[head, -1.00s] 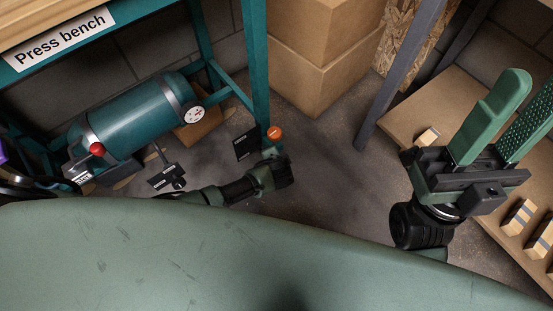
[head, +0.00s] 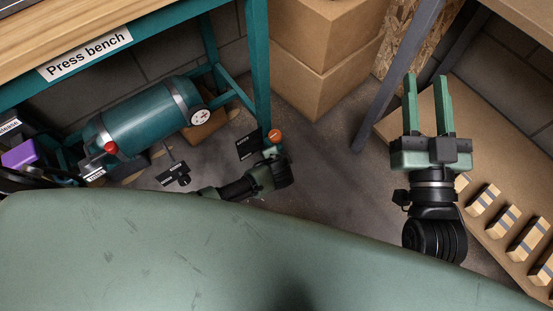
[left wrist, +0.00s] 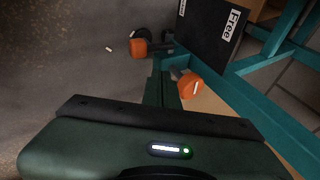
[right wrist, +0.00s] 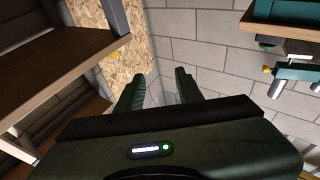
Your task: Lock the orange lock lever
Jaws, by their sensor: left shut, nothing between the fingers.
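An orange lever-like piece with a white mark (head: 274,135) sits low by the front leg of the teal press bench. In the left wrist view an orange piece with a white mark (left wrist: 189,86) is just right of the fingers. A second orange piece (left wrist: 139,48) lies farther off, beside a dark wheel-like part. I cannot tell for sure which one is the lock lever. My left gripper (head: 273,155) is shut and empty, close to the orange piece; contact cannot be made out. My right gripper (head: 426,80) is open and empty, far to the right, fingers pointing away.
The teal press bench (head: 262,70) stands at left, with a teal tank (head: 140,120) under it. A black "Free" sign (left wrist: 212,30) is near the orange pieces. Cardboard boxes (head: 315,75) stand behind. A low shelf with wooden blocks (head: 482,198) is at right. Floor between is clear.

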